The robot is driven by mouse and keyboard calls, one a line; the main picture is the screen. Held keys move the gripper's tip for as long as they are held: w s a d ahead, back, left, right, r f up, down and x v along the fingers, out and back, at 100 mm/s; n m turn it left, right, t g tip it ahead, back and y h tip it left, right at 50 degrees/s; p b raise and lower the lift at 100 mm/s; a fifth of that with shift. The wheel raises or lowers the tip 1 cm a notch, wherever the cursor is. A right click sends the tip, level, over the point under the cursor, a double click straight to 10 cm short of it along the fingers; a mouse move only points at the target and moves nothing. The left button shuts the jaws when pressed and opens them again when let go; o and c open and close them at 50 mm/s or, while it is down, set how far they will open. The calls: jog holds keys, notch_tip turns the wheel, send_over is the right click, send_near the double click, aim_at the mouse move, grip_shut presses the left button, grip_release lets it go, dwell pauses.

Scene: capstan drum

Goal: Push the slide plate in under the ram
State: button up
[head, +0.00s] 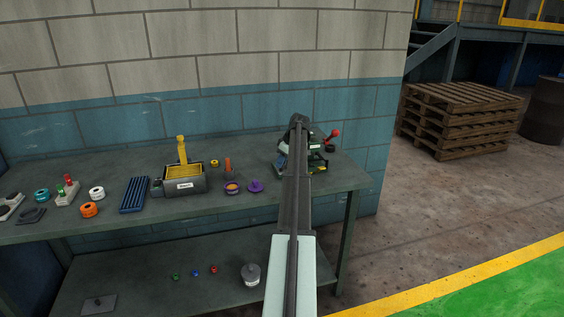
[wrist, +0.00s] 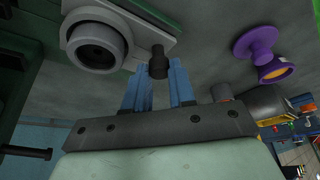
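The slide plate (wrist: 140,28) is a light grey plate with a thick grey ring on it, at the top of the wrist view. A short black knob (wrist: 158,62) stands at its near end. My gripper (wrist: 158,78) has its two blue fingers on either side of this knob, with little or no gap showing. The dark green press (wrist: 35,50) that holds the ram fills the left of the wrist view; the ram itself cannot be made out. In the head view my arm covers most of the press (head: 316,160), the plate and my fingertips.
A purple spool-like part (wrist: 262,55) stands on the bench near the plate. In the head view a red-knobbed lever (head: 333,134) sticks out at the press's right. A grey box with yellow parts (head: 184,186) and a blue ribbed tray (head: 134,194) stand further left.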

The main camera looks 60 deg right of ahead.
grip_shut()
jog(key=s+d, duration=0.3)
jog(key=shift+s+d, duration=0.15)
jog(key=shift+d, duration=0.05)
jog(key=o, duration=0.5)
grip_release()
jog(key=shift+o, duration=0.2)
jog(key=v, duration=1.4)
jog(key=shift+f, duration=0.1)
